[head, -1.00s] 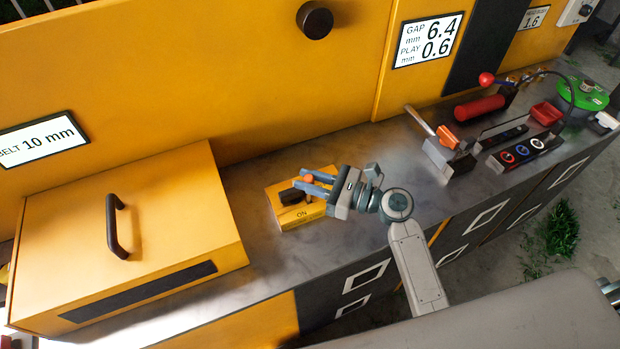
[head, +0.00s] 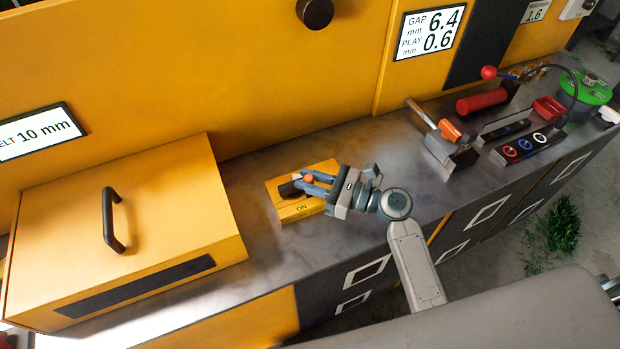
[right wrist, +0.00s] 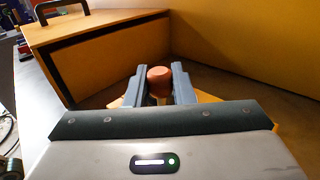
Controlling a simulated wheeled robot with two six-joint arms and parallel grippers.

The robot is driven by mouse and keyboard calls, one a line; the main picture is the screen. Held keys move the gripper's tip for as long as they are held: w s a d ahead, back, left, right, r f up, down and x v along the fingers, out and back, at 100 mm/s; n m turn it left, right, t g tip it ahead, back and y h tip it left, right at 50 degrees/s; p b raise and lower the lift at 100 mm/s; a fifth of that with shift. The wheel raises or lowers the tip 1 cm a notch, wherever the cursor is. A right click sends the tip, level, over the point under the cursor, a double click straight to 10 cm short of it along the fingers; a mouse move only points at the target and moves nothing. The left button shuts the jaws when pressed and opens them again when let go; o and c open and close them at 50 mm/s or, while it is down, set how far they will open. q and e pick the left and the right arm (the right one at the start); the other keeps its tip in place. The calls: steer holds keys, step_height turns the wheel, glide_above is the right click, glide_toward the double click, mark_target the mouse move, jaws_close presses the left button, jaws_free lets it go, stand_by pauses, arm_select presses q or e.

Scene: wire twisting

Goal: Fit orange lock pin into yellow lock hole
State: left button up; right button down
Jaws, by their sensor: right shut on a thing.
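A yellow lock box (head: 303,209) marked ON sits on the grey bench top, with a black switch part (head: 287,189) on its upper face. My right gripper (head: 304,183) is shut on the orange lock pin (head: 308,179), over the box. In the right wrist view the pin's rounded orange head (right wrist: 160,78) stands between the two grey fingers of my right gripper (right wrist: 161,85). A paler part of the pin shows just below its head. The lock hole and the pin's lower end are hidden, so I cannot tell whether they touch. My left gripper is not in view.
A large yellow cover with a black handle (head: 109,220) stands left of the box. To the right are a clamp with an orange part (head: 450,130), a red cylinder (head: 481,103) and a button panel (head: 528,146). A yellow wall rises behind; bench between is clear.

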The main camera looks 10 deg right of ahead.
steer(key=shift+f, duration=0.25)
steer(key=c, duration=1.2)
jaws_free()
steer(key=shift+o, duration=0.2)
steer(key=b+v, duration=0.2)
steer(key=v, duration=0.7)
steer(key=shift+f+b, duration=0.1)
steer(key=shift+b, duration=0.2)
steer(key=shift+v, duration=0.9)
steer(key=shift+s, duration=0.1)
